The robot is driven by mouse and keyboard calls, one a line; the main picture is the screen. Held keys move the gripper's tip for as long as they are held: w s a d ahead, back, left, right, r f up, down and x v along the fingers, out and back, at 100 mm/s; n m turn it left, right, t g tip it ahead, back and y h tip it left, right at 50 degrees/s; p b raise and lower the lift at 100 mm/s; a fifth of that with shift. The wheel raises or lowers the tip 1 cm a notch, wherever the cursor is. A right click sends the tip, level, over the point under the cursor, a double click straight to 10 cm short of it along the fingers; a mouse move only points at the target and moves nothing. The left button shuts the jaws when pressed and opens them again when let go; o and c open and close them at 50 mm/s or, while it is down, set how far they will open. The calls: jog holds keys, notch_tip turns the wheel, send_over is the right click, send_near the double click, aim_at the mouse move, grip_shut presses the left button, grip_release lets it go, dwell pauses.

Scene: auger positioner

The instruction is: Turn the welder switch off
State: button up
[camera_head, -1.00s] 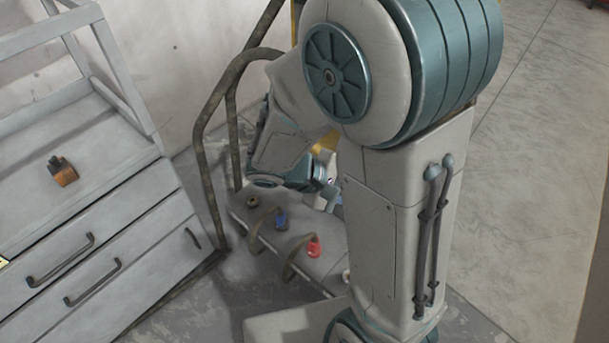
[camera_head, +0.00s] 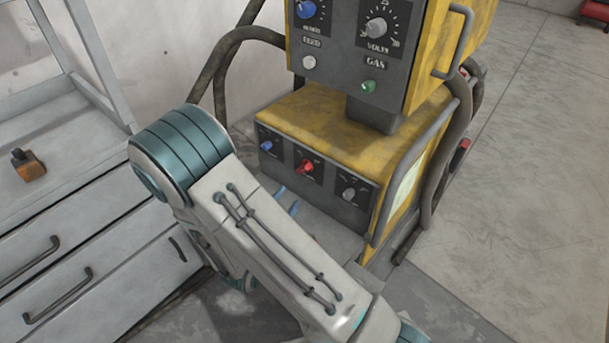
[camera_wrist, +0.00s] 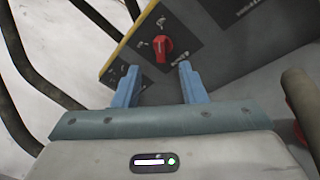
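The yellow welder (camera_head: 315,120) stands right of my arm in the head view. Its lower dark front panel carries a red switch (camera_head: 305,167) between a blue knob (camera_head: 266,146) and a grey knob (camera_head: 349,194). The red switch also shows in the wrist view (camera_wrist: 163,46), beyond the fingertips and roughly between them. My gripper (camera_wrist: 157,73) is open, with two blue fingers apart and nothing between them. In the head view its blue fingertips (camera_head: 287,200) show just below the panel; the rest is hidden behind my arm. They look apart from the switch.
The welder's upper box (camera_head: 362,68) overhangs the lower panel, with dials and a green button (camera_head: 368,87). Thick hoses (camera_head: 432,165) run along its sides. A grey drawer cabinet (camera_head: 95,225) stands left, with a small orange-black object (camera_head: 28,166) on top.

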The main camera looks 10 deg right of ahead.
aim_at(306, 169)
jog(key=b+x, duration=0.1)
jog(key=x, duration=1)
jog(key=shift+d, duration=0.1)
grip_shut()
